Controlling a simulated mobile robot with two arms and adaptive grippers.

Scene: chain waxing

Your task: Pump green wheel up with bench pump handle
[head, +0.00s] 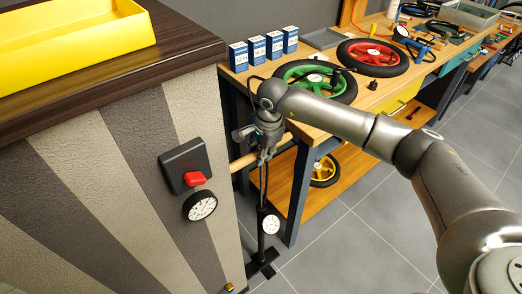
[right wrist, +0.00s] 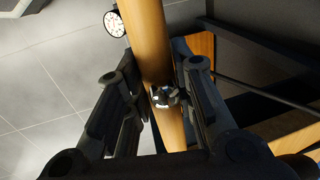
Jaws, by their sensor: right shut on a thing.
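The green wheel (head: 292,71) lies flat on the workbench, partly hidden by my right arm. The bench pump (head: 261,236) stands upright on the floor in front of the bench, with a round white gauge (head: 271,224). Its wooden crossbar handle (head: 241,162) is raised to just below bench-top height. My right gripper (head: 265,152) is shut on the handle near its middle. In the right wrist view the handle (right wrist: 146,40) runs between the two fingers (right wrist: 160,95), and the pump's gauge (right wrist: 115,23) shows at the top left. My left gripper is not in view.
A red wheel (head: 372,56) lies behind the green one, and a yellow wheel (head: 324,172) is on the lower shelf. Several blue boxes (head: 257,50) stand at the bench's left end. A striped counter with a yellow tray (head: 75,60) and a wall gauge (head: 200,205) is close on the left.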

